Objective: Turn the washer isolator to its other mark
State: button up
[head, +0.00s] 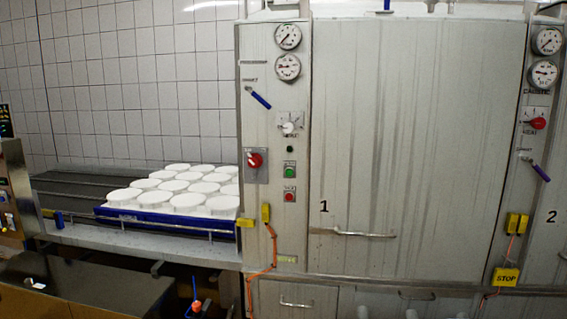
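A red rotary switch (255,160) on a grey plate is fixed to the left steel panel of the cabinet marked 1. It looks like the washer isolator, but no readable label confirms this. Its marks are too small to read, and I cannot tell which one it points at. A white selector knob (289,128) sits on a marked plate above and to the right of it. My gripper is not in view.
A green button (290,169) and a red button (289,195) sit right of the switch. A blue-handled lever (260,99) is above. White moulds (188,201) on a blue tray (160,220) stand on the conveyor at left. Yellow blocks (266,213) and an orange cable (273,245) are below.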

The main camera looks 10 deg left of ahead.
aim_at(254, 159)
jog(key=z, duration=0.15)
jog(key=i, duration=1.2)
jog(key=u, duration=0.3)
